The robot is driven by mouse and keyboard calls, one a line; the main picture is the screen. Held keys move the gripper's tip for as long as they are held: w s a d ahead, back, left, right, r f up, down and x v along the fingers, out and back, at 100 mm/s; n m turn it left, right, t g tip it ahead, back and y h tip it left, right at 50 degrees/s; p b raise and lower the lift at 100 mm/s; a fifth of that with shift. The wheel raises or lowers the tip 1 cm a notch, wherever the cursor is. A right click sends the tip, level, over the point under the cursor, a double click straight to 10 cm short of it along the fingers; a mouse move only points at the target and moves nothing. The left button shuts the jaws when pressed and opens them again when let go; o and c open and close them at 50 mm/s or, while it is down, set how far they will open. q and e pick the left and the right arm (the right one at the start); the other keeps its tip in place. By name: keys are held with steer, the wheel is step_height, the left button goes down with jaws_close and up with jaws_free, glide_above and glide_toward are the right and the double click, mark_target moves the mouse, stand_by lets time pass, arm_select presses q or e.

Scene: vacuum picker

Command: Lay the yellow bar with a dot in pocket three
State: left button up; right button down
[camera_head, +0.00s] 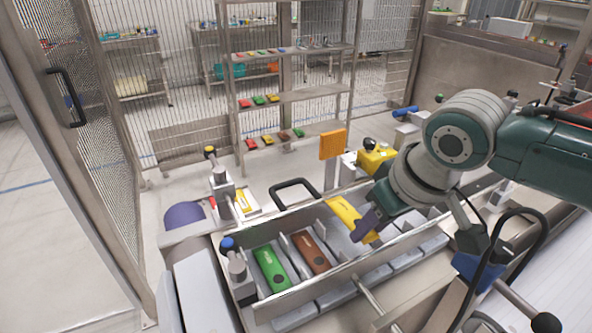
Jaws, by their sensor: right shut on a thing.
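A yellow bar (343,212) is held by my right gripper (368,226), whose dark purple end covers part of it. The bar slants from far left to near right over the tray's (330,278) third pocket from the left. I cannot tell whether it touches the pocket floor, and no dot on it can be made out. A green bar (270,268) lies in the leftmost pocket, and a brown bar (311,252) lies in the second. The right part of the tray is partly hidden by my right arm. My left gripper is not in view.
A black handle (295,186) rises behind the tray. An orange plate (333,145) and a yellow block (377,160) stand behind it. A blue-knobbed post (236,262) stands at the tray's left end. A shelf (290,95) with several coloured bars stands farther back.

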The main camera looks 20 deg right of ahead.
steer(key=shift+f, duration=0.75)
steer(key=shift+f+b, duration=0.35)
steer(key=shift+f, duration=0.25)
steer(key=c, duration=0.5)
jaws_free()
steer(key=shift+r, duration=0.25)
steer(key=p+v, duration=0.3)
steer(key=v, duration=0.9)
steer(key=s+a, duration=0.3)
steer(key=s, duration=0.5)
steer(key=s+a+f+n+g, duration=0.1)
steer(key=s+a, duration=0.2)
steer(key=s, duration=0.5)
steer(key=shift+a+f, duration=0.25)
